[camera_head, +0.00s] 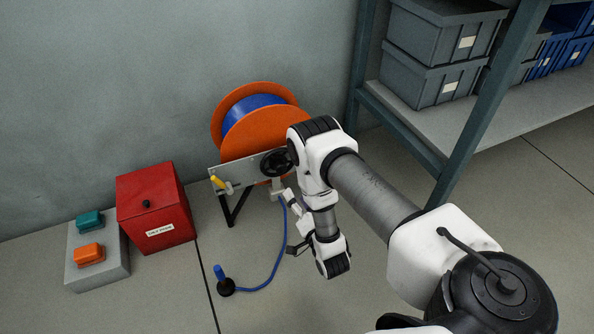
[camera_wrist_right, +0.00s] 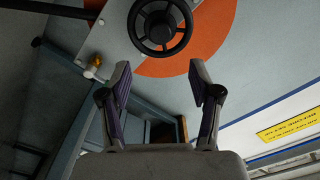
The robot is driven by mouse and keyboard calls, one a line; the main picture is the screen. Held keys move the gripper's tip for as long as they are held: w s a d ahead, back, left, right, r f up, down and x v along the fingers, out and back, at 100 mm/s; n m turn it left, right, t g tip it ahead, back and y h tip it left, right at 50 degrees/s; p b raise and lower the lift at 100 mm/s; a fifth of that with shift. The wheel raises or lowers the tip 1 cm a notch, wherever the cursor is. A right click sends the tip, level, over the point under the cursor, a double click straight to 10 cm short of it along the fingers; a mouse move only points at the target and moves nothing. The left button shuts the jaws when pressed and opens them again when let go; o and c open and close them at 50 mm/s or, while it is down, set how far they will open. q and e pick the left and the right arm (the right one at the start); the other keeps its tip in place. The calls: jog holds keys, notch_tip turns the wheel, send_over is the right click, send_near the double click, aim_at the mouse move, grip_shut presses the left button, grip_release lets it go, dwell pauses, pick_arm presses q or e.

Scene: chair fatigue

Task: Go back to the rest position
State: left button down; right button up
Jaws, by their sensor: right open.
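My right arm comes in from the lower right in the head view and bends down in front of the reel stand. My right gripper (camera_head: 281,190) is small and partly hidden there, just below a black handwheel (camera_head: 276,162). In the right wrist view the gripper (camera_wrist_right: 158,78) has its two fingers apart with nothing between them. The handwheel (camera_wrist_right: 160,26) is beyond the fingertips, at the top of that view, and appears apart from them. My left gripper is in neither view.
An orange reel (camera_head: 262,130) with blue hose stands by the wall. A yellow-handled lever (camera_head: 219,183), red box (camera_head: 155,208) and button panel (camera_head: 98,255) are left of my arm. A shelf (camera_head: 470,125) with bins stands right. A blue hose end (camera_head: 222,280) rests on the floor.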

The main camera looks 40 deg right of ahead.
jog(key=w+a+r+y+p, duration=0.1)
jog(key=w+a+r+p, duration=0.15)
jog(key=r, duration=0.35)
jog(key=s+a+f+n+g+y, duration=0.2)
jog(key=s+a+f+n+g, duration=0.15)
jog(key=a+g, duration=0.2)
jog(key=s+a+f+n+g+y+p, duration=0.15)
jog(key=s+n+g, duration=0.35)
jog(key=s, duration=0.8)
jog(key=s+a+f+n+g, duration=0.25)
jog(key=s+g, duration=0.45)
jog(key=s, duration=0.5)
notch_tip(320, 180, up, 37)
jog(key=p, duration=3.6)
jog(key=shift+d+f, duration=0.15)
jog(key=shift+d, duration=0.25)
